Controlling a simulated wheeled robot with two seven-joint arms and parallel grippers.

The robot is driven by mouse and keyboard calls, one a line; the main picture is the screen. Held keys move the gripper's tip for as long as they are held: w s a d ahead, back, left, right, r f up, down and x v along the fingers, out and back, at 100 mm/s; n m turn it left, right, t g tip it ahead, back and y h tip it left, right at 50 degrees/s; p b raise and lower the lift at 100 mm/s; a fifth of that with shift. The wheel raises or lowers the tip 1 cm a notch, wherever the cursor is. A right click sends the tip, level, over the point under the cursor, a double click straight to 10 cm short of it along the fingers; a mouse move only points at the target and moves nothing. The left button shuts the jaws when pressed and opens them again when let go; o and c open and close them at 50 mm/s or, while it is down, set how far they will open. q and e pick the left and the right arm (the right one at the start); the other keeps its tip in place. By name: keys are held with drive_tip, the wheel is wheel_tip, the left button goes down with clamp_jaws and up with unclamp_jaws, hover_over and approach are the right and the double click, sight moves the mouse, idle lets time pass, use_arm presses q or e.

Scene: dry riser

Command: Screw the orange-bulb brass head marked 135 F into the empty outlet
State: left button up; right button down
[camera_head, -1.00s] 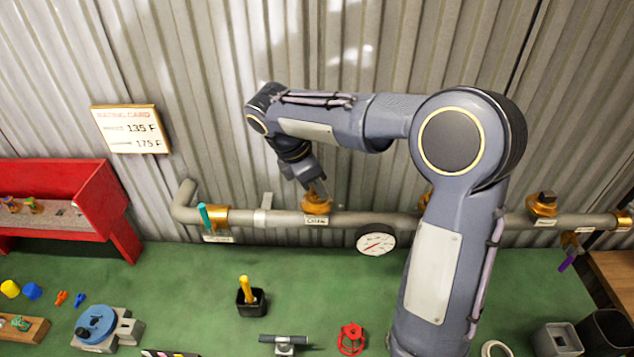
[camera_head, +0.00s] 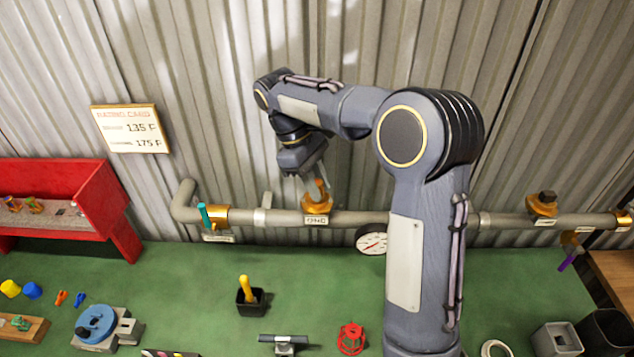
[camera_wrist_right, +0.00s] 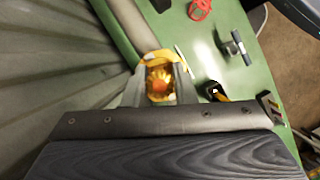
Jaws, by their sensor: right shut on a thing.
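My right gripper (camera_head: 314,186) comes down from above onto a brass outlet (camera_head: 317,203) on the grey pipe, which has a small white label. It is shut on the brass head with the orange bulb (camera_head: 320,187). In the right wrist view, the two fingers (camera_wrist_right: 160,84) flank the brass head (camera_wrist_right: 160,75), and its orange-red middle shows between them. The head is at the top of the outlet; I cannot tell how deeply it is threaded. The fingers hide part of it. My left gripper is not in view.
The grey pipe (camera_head: 280,217) runs along the corrugated wall with other brass fittings, such as one (camera_head: 541,204) at right. A gauge (camera_head: 371,240) hangs below it. A rating card (camera_head: 130,129) and a red box (camera_head: 118,210) are at left. Small tools lie on the green bench (camera_head: 190,285).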

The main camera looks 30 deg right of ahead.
drive_tip(key=c, duration=1.1)
unclamp_jaws()
